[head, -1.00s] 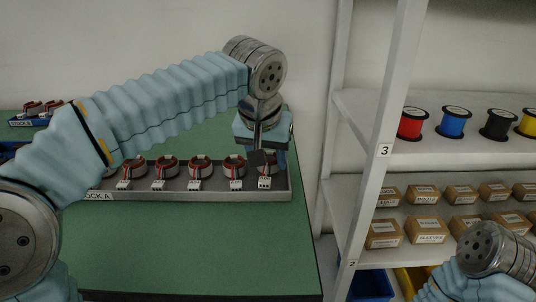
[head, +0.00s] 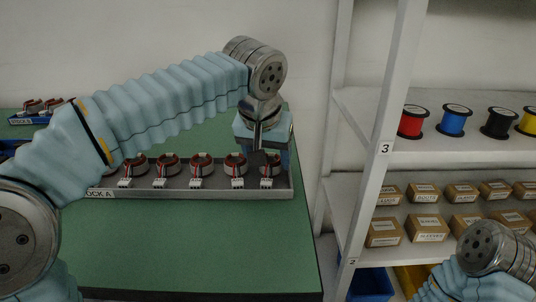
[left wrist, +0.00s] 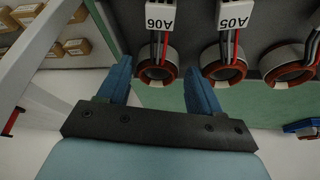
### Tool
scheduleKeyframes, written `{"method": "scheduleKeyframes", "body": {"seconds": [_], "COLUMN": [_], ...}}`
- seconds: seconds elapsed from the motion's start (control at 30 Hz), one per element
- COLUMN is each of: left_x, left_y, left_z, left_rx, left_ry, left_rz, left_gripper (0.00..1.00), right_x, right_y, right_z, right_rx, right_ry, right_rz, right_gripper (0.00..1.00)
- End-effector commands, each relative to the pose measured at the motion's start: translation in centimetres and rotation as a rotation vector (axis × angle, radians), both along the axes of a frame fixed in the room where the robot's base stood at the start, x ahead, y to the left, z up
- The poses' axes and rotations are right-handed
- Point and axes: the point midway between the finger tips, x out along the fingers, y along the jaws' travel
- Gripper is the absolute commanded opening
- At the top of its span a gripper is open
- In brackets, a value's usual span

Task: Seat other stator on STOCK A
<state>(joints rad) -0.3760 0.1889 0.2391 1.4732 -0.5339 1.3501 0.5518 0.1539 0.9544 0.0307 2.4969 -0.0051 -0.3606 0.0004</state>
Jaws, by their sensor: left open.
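The grey STOCK A tray (head: 215,194) lies on the green table and holds a row of stators with copper-red rings and white connectors. The rightmost stator, A06, (head: 268,171) sits at the tray's right end; it also shows in the left wrist view (left wrist: 157,75). My left gripper (head: 262,157) points down just above this stator. In the left wrist view its blue fingers (left wrist: 160,88) are spread, with A06 between and beyond their tips. Stator A05 (left wrist: 224,72) is beside the right finger. My right gripper is out of view; only my right arm shows, at lower right.
A blue STOCK B tray (head: 30,119) with stators stands at the back left. A white shelf (head: 375,170) on the right holds wire spools (head: 453,121) and cardboard boxes (head: 427,228). The table (head: 220,245) in front of the STOCK A tray is clear.

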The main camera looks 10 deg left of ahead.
Motion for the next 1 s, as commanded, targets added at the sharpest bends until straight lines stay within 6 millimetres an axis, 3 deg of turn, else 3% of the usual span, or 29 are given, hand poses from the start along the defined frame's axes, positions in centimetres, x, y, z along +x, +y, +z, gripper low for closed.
{"method": "scheduleKeyframes", "body": {"seconds": [0.37,0.87,1.0], "left_x": [0.0,0.0,0.0], "left_y": [-0.1,-0.1,-0.1], "left_z": [0.0,2.8,3.4], "left_rx": [0.000,0.000,-0.001], "left_ry": [0.002,0.001,0.000], "left_rz": [-0.002,-0.001,-0.001], "left_gripper": [0.67,0.67,0.67], "right_x": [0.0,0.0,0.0], "right_y": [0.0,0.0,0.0], "right_z": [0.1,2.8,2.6], "right_rx": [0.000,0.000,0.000], "right_ry": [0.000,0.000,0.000], "right_rz": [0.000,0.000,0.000], "right_gripper": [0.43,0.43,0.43]}}
